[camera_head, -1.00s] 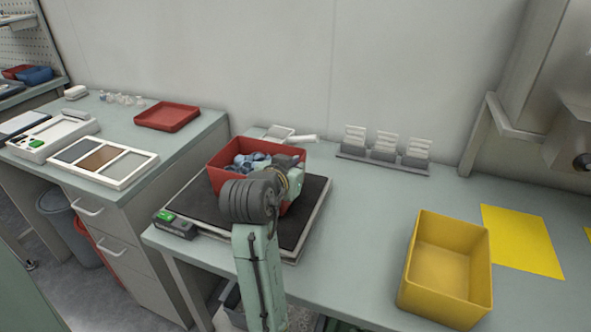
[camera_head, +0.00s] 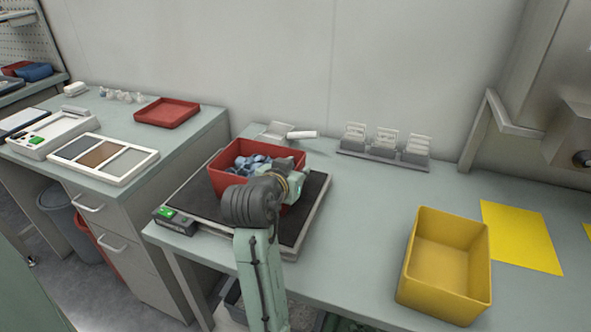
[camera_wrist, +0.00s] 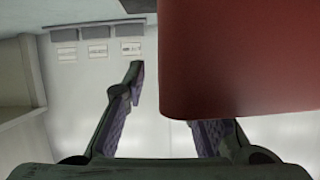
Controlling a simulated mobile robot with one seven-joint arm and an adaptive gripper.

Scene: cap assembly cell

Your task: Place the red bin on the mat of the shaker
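The red bin (camera_head: 225,186) holds several blue and pale parts. It sits over the black mat (camera_head: 294,222) of the shaker (camera_head: 175,222), towards the back; its underside contact is hidden. My gripper (camera_head: 292,182) is at the bin's right front side, and my wrist covers part of the bin's front. In the wrist view, the gripper's fingers (camera_wrist: 170,105) stand apart. The bin's red wall (camera_wrist: 240,60) fills the upper right and hides the right fingertip. The left finger shows clear of the wall, with a gap between.
A yellow bin (camera_head: 446,292) and a yellow sheet (camera_head: 520,236) lie to the right. A grey rack (camera_head: 384,154) stands behind. A red tray (camera_head: 167,112) and a sectioned white tray (camera_head: 103,160) are on the left bench. The bench between shaker and yellow bin is clear.

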